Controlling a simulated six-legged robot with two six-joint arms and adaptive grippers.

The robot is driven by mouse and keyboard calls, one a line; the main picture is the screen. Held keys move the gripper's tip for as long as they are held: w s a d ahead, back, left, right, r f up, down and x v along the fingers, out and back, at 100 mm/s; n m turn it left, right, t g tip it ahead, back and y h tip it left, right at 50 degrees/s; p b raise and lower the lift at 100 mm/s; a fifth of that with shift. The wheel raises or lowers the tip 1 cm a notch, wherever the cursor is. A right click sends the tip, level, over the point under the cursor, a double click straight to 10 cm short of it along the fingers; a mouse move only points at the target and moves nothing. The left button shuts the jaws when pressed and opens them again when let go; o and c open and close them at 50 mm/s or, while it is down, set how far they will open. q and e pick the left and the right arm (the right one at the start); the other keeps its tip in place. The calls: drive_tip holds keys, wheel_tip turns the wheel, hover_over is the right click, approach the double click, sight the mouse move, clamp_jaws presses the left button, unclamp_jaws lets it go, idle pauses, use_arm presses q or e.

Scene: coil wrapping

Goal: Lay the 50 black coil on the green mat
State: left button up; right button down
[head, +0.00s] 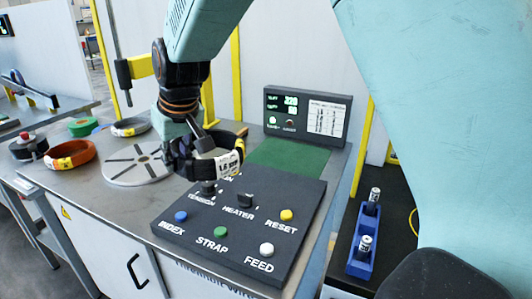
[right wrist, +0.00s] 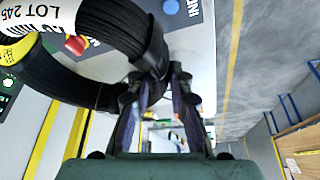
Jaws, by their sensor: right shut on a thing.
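The black coil (head: 182,163) has a white and yellow label and hangs tilted in my right gripper (head: 203,141), above the bench and the back left edge of the control panel. In the right wrist view, the fingers (right wrist: 163,78) are shut on the black ring of the coil (right wrist: 85,82), whose label shows "LOT 245". The green mat (head: 290,156) lies flat on the bench behind the control panel, to the right of the coil and apart from it. Its visible part is bare. The number 50 cannot be read on the coil. My left gripper is not in view.
The control panel (head: 245,255) has buttons and knobs in front of the mat. A display box (head: 305,117) stands behind the mat. A slotted grey disc (head: 137,165), an orange coil (head: 70,155) and other coils lie left. A blue rack (head: 364,240) stands right.

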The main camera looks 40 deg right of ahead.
sight(193, 138)
drive_tip(key=shift+n, duration=0.3)
drive_tip(key=w+d, duration=0.7)
drive_tip(key=shift+w+r, duration=0.1)
drive_tip(key=shift+r, duration=0.1)
drive_tip(key=w+d+f, duration=0.1)
drive_tip(key=d+f, duration=0.1)
drive_tip(key=d, duration=1.1)
drive_tip(key=w+d+f, duration=0.1)
drive_tip(key=d+f, duration=0.1)
drive_tip(key=d, duration=1.1)
drive_tip(key=shift+m, duration=0.4)
drive_tip(key=f, duration=0.6)
drive_tip(key=shift+s+d, duration=0.1)
drive_tip(key=shift+d, duration=0.15)
drive_tip(key=shift+f, duration=0.65)
wheel_tip(193, 138, down, 3)
drive_tip(key=shift+r+b, duration=0.15)
drive_tip(key=shift+b, duration=0.35)
drive_tip(key=shift+f, duration=0.3)
